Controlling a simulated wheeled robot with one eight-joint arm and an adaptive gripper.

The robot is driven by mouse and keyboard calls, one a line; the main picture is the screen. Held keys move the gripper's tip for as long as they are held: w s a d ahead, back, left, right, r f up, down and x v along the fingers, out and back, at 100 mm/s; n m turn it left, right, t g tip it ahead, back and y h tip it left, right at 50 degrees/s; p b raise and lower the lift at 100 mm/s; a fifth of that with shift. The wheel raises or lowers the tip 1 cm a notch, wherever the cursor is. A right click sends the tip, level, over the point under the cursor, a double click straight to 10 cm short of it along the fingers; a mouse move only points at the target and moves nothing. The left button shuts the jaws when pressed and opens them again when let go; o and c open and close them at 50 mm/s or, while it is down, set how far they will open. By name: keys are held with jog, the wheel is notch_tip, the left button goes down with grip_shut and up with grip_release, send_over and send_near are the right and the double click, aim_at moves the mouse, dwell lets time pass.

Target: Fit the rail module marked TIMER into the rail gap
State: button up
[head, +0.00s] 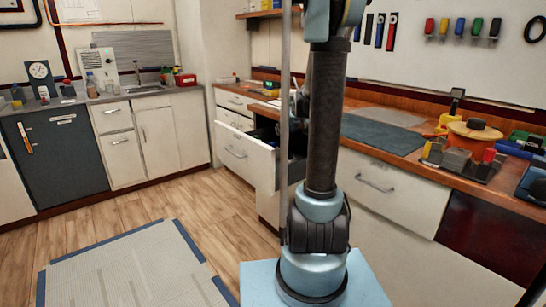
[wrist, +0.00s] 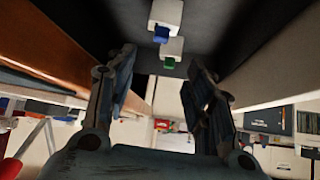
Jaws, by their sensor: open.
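In the wrist view my gripper (wrist: 160,70) is open and empty, its two fingers well apart. Beyond the fingertips are two white block-shaped pieces on a dark surface, one with a blue part (wrist: 166,14) and one with a green part (wrist: 172,46). No marking on them is readable, so I cannot tell whether either is the TIMER module. In the head view my arm fills the middle and my gripper does not show. A grey holder with upright blocks (head: 458,161) stands on the right bench; I cannot tell whether it is the rail with the gap.
A drawer (head: 239,149) stands open beneath the wooden bench, partly behind my arm. A dark mat (head: 382,134) lies on the bench. An orange round object (head: 474,134) and other items crowd its right end. Floor on the left is clear around a grey mat (head: 135,272).

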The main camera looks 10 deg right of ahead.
send_near(274, 143)
jog(key=d+x, duration=0.1)
jog(key=x, duration=0.3)
jog(key=shift+a+x, duration=0.3)
jog(key=shift+x, duration=1)
jog(key=shift+a+x, duration=0.25)
jog(key=shift+x, duration=1.05)
jog(key=shift+s, duration=0.1)
jog(key=shift+c, duration=0.5)
grip_shut()
